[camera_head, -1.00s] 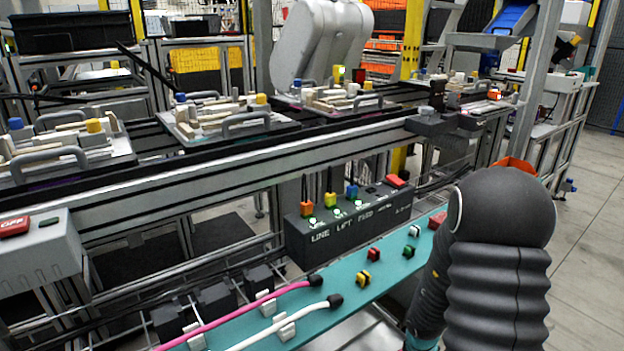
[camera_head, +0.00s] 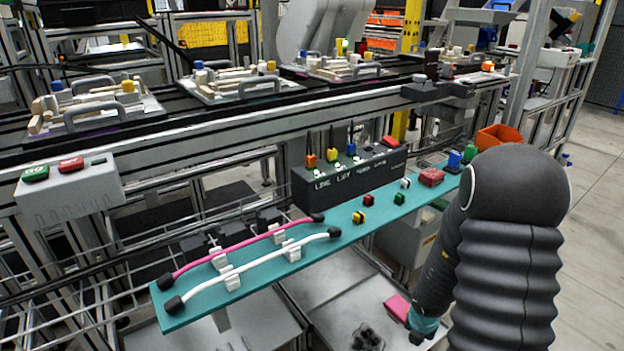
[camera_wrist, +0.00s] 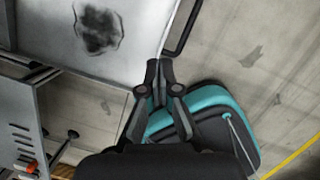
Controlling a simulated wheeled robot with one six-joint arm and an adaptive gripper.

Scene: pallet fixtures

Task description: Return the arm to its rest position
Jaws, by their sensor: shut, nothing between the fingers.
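My arm (camera_head: 510,240), black with a ribbed sleeve, hangs at the right of the head view, bent down in front of the teal shelf (camera_head: 320,262). In the wrist view my gripper (camera_wrist: 160,68) is shut and empty, its black fingertips together. It points over a pale grey tray-like surface (camera_wrist: 125,55) and the concrete floor (camera_wrist: 245,45), touching nothing that I can see. In the head view the fingers cannot be made out clearly.
A pink cable (camera_head: 245,243) and a white cable (camera_head: 262,263) sit in clips on the shelf. A dark control box (camera_head: 350,180) stands behind it. A red box (camera_head: 431,177) and an orange bin (camera_head: 497,137) are near my arm. Open floor (camera_head: 590,220) lies right.

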